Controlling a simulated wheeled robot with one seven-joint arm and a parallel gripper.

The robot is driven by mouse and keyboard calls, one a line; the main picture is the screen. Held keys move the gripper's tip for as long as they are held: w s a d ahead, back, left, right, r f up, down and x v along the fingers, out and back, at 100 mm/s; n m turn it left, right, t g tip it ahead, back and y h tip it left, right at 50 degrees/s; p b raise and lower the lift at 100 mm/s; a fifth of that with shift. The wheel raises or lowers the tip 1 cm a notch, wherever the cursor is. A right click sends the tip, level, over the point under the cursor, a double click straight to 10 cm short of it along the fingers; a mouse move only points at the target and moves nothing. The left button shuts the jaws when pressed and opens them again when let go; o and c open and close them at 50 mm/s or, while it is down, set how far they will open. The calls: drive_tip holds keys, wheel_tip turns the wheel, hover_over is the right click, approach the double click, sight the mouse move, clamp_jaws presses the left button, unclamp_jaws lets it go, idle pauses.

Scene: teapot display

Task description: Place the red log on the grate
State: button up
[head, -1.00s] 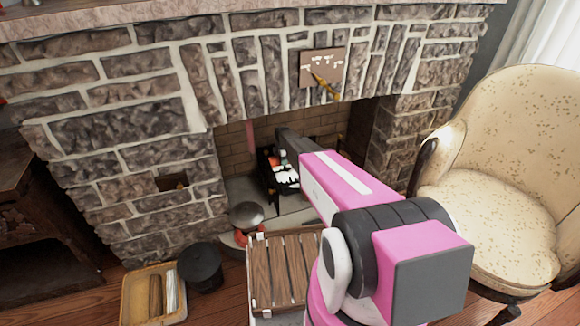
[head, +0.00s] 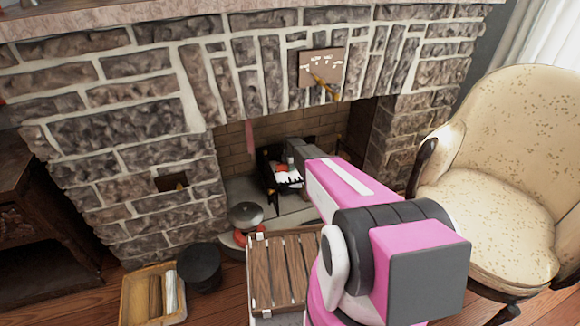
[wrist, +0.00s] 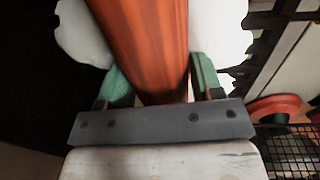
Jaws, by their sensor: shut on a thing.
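The red log (wrist: 145,40) fills the upper middle of the wrist view, running away from me. My gripper (wrist: 160,78) is shut on it, with a green finger pad on each side. In the head view a small patch of the orange-red log (head: 283,167) shows at the end of my arm. The dark metal grate (head: 266,170) stands in the fireplace opening, and its black bars (wrist: 285,25) show at the upper right of the wrist view. The log appears over the grate; whether it touches it I cannot tell.
A white lumpy mass (wrist: 85,35) lies beyond the log. A slatted wooden crate (head: 282,270), a round grey-lidded pot (head: 246,214), a black bucket (head: 200,267) and a tray with sticks (head: 135,300) stand in front of the fireplace. An armchair (head: 510,190) is at the right.

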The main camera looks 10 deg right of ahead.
drive_tip(key=o, duration=1.1)
drive_tip(key=shift+f, duration=0.1)
wheel_tip(320, 180, up, 12)
drive_tip(key=s, duration=0.1)
drive_tip(key=s+r+m, duration=0.6)
drive_tip(key=s, duration=0.7)
drive_tip(key=s+r+m, duration=0.7)
drive_tip(key=s, duration=0.7)
drive_tip(key=s+r+m+g, duration=0.1)
drive_tip(key=s+r+m, duration=0.5)
drive_tip(key=s, duration=0.7)
drive_tip(key=shift+s+r+m, duration=0.15)
drive_tip(key=shift+r+m, duration=0.2)
drive_tip(key=shift+m, duration=0.25)
